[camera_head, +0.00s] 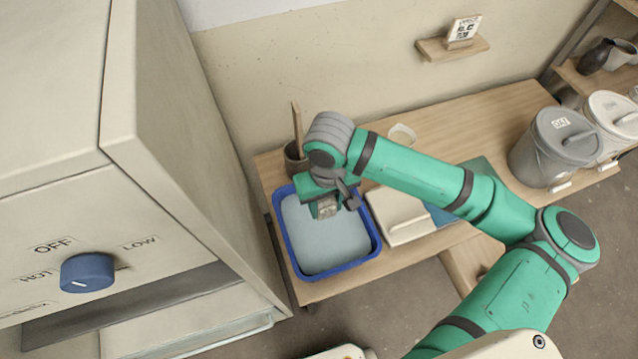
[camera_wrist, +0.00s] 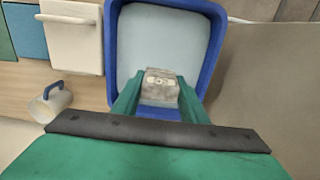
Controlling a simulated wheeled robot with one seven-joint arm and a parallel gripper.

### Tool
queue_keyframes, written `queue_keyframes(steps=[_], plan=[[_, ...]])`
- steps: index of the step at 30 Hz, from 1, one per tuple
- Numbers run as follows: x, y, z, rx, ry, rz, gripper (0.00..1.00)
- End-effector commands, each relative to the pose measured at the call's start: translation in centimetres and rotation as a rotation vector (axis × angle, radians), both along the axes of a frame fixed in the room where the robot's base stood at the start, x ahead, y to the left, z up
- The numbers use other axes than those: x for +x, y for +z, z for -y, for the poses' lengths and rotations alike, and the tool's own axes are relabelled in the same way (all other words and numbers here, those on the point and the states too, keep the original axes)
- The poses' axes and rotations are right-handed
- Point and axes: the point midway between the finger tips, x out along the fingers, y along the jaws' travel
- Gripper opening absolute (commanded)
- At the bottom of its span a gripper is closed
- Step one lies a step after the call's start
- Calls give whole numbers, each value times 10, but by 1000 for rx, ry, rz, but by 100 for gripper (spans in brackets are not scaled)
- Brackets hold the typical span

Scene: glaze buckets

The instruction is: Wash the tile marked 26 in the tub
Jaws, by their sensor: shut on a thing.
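My gripper (camera_head: 327,207) is over the blue-rimmed tub (camera_head: 373,254), which holds pale, greyish-blue water. In the wrist view the tub (camera_wrist: 213,60) lies beyond the fingers. My gripper (camera_wrist: 160,92) is shut on a small grey-beige tile (camera_wrist: 162,84). The tile has a pale oval mark on its face; I cannot read a number on it. In the head view the tile (camera_head: 327,211) shows below the gripper, near the middle of the tub. I cannot tell whether it touches the water.
A mug (camera_wrist: 50,102) shows in the wrist view. Lidded buckets (camera_head: 553,147) stand at the table's right end. A large cabinet with a blue knob (camera_head: 87,273) fills the left.

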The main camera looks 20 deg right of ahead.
Motion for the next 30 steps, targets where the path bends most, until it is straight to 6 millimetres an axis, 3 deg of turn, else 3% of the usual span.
queue_keyframes(steps=[7,15,23,30], plan=[[-1,-10,0,1,-1,-2,13],[-1,-41,1,2,-4,-3,13],[-2,-41,0,0,0,0,13],[-2,-52,-1,2,1,-1,13]])
